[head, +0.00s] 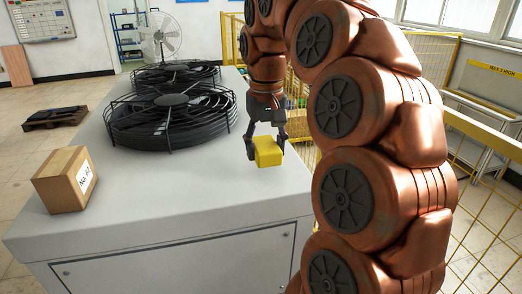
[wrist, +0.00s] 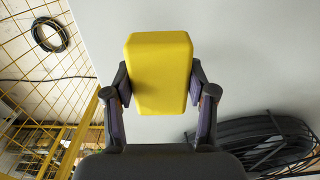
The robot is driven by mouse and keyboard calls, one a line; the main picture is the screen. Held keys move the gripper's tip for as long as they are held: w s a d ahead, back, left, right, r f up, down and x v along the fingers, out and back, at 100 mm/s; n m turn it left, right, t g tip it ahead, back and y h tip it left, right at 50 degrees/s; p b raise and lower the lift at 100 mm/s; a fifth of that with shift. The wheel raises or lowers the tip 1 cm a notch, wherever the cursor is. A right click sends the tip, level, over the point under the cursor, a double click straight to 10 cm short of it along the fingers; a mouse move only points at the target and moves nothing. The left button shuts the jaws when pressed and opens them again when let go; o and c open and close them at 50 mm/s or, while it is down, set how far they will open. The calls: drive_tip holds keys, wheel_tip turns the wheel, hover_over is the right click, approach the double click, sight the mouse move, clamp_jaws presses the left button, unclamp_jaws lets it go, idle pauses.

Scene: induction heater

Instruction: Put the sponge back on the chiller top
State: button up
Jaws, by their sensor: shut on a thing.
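The yellow sponge (head: 268,152) is a small block held between the fingers of my gripper (head: 266,146) in the head view. It is over the right part of the pale grey chiller top (head: 190,190), near its right edge. In the wrist view the sponge (wrist: 160,72) sits between both fingertips of my gripper (wrist: 161,90), and they press on its two sides. The chiller top (wrist: 240,50) fills the background there. I cannot tell whether the sponge touches the top or is just above it.
Black caged fans (head: 172,115) stand on the chiller behind and left of my gripper. A cardboard box (head: 65,180) sits at the left edge. Yellow mesh fencing (head: 440,45) runs along the right. The front middle of the top is clear.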

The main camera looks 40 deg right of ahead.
sight(262, 138)
drive_tip(key=shift+w+d+f, duration=0.1)
drive_tip(key=shift+w+d, duration=0.1)
drive_tip(key=shift+w, duration=0.4)
drive_tip(key=shift+w+d+f, duration=0.1)
drive_tip(key=shift+w+d, duration=0.1)
drive_tip(key=shift+w, duration=0.4)
drive_tip(key=shift+f+p, duration=1)
drive_tip(key=shift+f, duration=0.7)
drive_tip(key=shift+f, duration=0.15)
drive_tip(key=o, duration=1.1)
drive_tip(key=shift+r+b, duration=0.65)
drive_tip(key=shift+r, duration=1.3)
wheel_tip(262, 138, up, 6)
drive_tip(key=p, duration=0.2)
drive_tip(key=shift+r+p, duration=0.25)
drive_tip(key=shift+p, duration=0.15)
drive_tip(key=shift+r+p, duration=1)
